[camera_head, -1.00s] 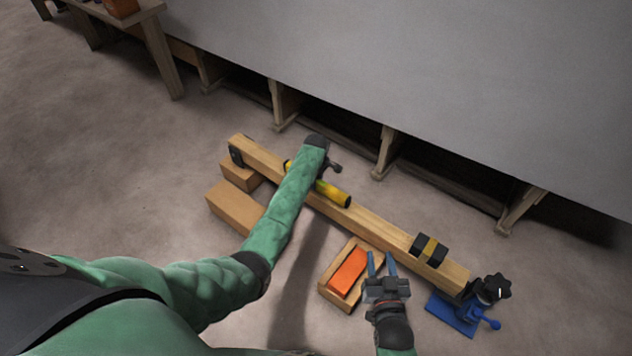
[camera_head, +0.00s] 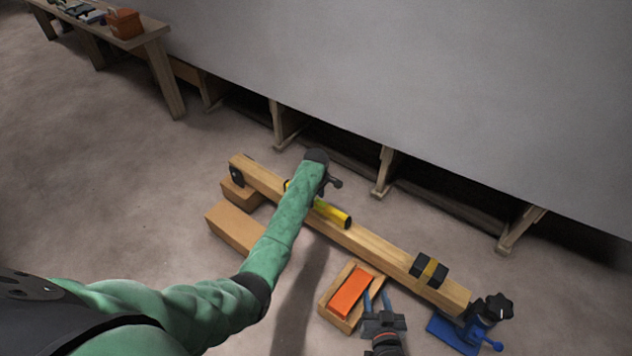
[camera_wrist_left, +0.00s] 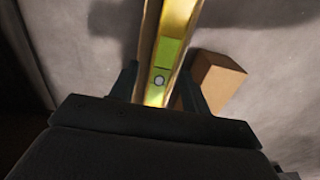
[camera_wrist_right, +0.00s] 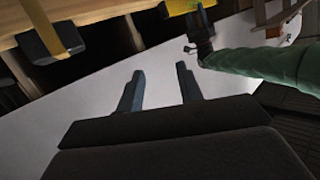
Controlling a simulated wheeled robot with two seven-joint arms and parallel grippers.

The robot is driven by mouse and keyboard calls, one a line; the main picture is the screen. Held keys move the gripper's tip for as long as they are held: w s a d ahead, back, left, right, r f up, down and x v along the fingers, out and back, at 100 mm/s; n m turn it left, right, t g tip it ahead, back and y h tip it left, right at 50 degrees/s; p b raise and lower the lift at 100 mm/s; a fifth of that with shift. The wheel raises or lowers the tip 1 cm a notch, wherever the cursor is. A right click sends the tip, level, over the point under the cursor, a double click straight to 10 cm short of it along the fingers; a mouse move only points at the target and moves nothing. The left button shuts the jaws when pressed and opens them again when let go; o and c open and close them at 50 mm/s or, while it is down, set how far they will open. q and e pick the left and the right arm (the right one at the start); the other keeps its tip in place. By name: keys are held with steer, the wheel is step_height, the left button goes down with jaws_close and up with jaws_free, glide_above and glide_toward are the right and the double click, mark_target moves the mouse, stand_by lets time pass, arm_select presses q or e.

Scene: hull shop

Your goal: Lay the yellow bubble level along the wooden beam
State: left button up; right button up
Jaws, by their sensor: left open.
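The wooden beam (camera_head: 373,246) runs diagonally across the floor area in the head view. The yellow bubble level (camera_head: 332,213) lies along its top, roughly parallel to it, with its middle hidden by my left arm. My left gripper (camera_head: 331,184) is over the level. In the left wrist view its open fingers (camera_wrist_left: 156,85) stand on either side of the level (camera_wrist_left: 170,55), whose round vial shows between them. My right gripper (camera_head: 377,298) is open and empty, beside the small wooden tray. Its spread fingers (camera_wrist_right: 160,72) also show in the right wrist view.
An orange block sits in the small wooden tray (camera_head: 328,297). A black block with a yellow band (camera_head: 429,269) is on the beam, and a blue clamp (camera_head: 455,333) is at its right end. Cardboard-coloured blocks (camera_head: 235,227) lie near its left end. A large grey hull panel (camera_head: 420,80) stands behind.

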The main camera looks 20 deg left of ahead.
mark_target(316, 199)
arm_select(q)
step_height(316, 199, up, 9)
steer(key=p, duration=0.2)
steer(key=s+d+f+m+t+h, duration=0.15)
steer(key=s+d+f+m, duration=0.25)
steer(key=s+f, duration=0.55)
steer(key=s+d+f+m+t+y, duration=0.1)
steer(key=s+d+f+m+t, duration=0.15)
steer(key=s+f+m, duration=0.7)
steer(key=s+d+r+t+h, duration=0.1)
steer(key=s+d, duration=0.2)
steer(key=s, duration=0.6)
steer(key=s+d+r+m+t+h, duration=0.1)
steer(key=s+d, duration=0.3)
steer(key=s, duration=0.6)
steer(key=s+d+r+m+t+h, duration=0.1)
steer(key=s+d, duration=0.3)
steer(key=s, duration=0.5)
steer(key=shift+s, duration=0.3)
arm_select(e)
steer(key=s+f+g, duration=0.3)
steer(key=s+f, duration=0.3)
steer(key=f, duration=0.2)
steer(key=s+d+f+g+h, duration=0.1)
steer(key=s+f+g, duration=0.2)
steer(key=s+f, duration=0.2)
step_height(316, 199, down, 3)
steer(key=shift+s+d+f+g, duration=0.1)
steer(key=shift+s+d+g, duration=0.1)
steer(key=shift+s+g, duration=0.2)
